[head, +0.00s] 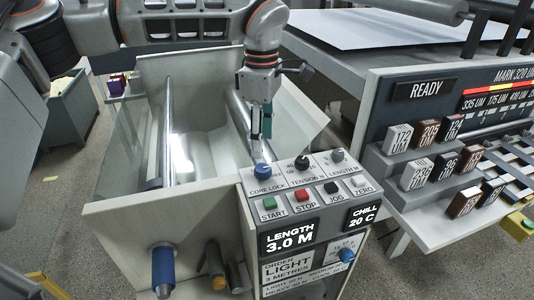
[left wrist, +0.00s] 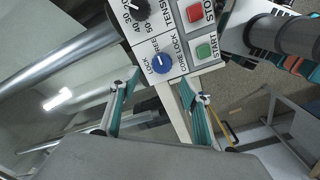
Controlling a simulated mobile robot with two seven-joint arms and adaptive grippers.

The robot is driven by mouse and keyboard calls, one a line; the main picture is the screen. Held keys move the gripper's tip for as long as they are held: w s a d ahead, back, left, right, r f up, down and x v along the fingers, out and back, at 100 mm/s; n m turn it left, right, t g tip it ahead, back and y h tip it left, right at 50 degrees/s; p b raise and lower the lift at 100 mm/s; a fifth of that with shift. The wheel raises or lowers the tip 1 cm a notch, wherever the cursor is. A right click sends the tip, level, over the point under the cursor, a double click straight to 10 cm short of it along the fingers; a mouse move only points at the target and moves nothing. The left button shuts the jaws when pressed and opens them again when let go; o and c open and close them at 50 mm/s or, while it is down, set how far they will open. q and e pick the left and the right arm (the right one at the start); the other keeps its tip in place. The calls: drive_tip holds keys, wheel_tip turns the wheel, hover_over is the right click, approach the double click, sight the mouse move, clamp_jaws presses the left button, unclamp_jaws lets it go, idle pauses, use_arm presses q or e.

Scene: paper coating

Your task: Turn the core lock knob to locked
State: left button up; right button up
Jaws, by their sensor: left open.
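The blue core lock knob (head: 262,171) sits at the back left of the sloped control panel (head: 285,192), above its CORE LOCK label. In the left wrist view the knob (left wrist: 162,63) shows a pale pointer mark, with LOCK lettering beside it; I cannot tell surely which setting it points to. My left gripper (head: 261,136) points down above and behind the knob, apart from it. In the left wrist view its teal fingers (left wrist: 157,84) are spread, with the knob between and beyond the tips. Nothing is held. My right gripper is not in view.
Beside the knob are the tension dial (head: 302,163), length knob (head: 337,155), green START (head: 269,203), red STOP (head: 298,195) and black JOG (head: 331,188) buttons. The open coating trough (head: 130,207) with rollers lies left. A rack of labelled blocks (head: 425,135) stands right.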

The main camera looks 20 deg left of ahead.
sight(263, 168)
use_arm(q)
drive_tip(key=f, duration=0.2)
drive_tip(key=shift+s+f, duration=0.3)
wheel_tip(263, 168, down, 4)
drive_tip(key=shift+r, duration=0.2)
drive_tip(key=shift+w+f, duration=0.1)
drive_tip(key=shift+f, duration=0.6)
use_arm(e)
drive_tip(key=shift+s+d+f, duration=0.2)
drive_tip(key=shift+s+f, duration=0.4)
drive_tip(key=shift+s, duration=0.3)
use_arm(q)
drive_tip(key=c, duration=1.1)
